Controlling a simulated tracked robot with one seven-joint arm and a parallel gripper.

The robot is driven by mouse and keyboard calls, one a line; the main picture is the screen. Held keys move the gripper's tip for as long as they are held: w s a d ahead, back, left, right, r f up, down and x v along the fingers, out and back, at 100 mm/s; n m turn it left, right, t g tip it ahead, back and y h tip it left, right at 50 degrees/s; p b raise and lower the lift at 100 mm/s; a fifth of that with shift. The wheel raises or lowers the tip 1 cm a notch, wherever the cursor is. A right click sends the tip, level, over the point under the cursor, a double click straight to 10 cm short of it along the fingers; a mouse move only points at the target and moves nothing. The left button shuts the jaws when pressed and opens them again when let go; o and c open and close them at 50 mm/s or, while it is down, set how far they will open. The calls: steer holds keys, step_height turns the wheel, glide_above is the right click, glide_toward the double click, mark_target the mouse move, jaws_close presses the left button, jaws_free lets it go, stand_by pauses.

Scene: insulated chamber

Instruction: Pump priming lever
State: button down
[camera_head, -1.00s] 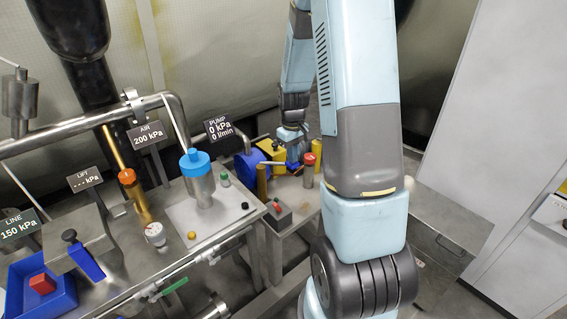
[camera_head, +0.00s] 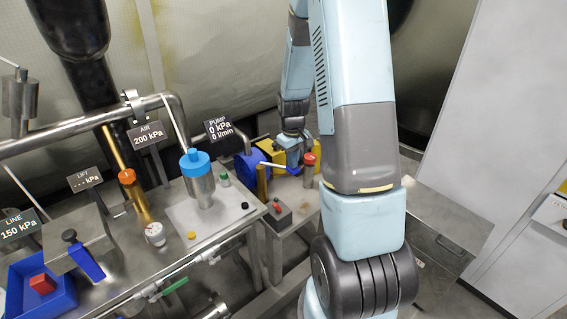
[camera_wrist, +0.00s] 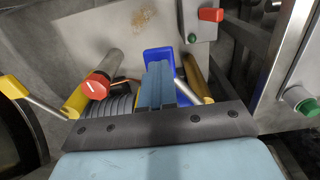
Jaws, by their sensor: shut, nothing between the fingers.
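The lever near the pump shows in the wrist view as a metal rod with a blue handle (camera_wrist: 152,54), beside a brass post. In the head view its rod (camera_head: 275,165) lies nearly level beside the brass post (camera_head: 263,182), in front of the blue pump body (camera_head: 244,166). My gripper (camera_wrist: 158,68) is shut and empty, its fingers overlapping the blue handle in the wrist view. Whether they touch it cannot be told. In the head view my gripper (camera_head: 290,141) is partly hidden among the pump parts. The pump sign (camera_head: 218,129) reads 0 kPa and 0 l/min.
A red-capped cylinder (camera_head: 309,167) stands close to the right of the lever; it also shows in the wrist view (camera_wrist: 97,85). A yellow-handled rod (camera_wrist: 16,88) lies at the left of the wrist view. A small red-button box (camera_head: 277,211) sits in front.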

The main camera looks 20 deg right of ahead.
steer(key=shift+f, duration=0.95)
steer(key=shift+r, duration=2.1)
steer(key=shift+f, duration=0.15)
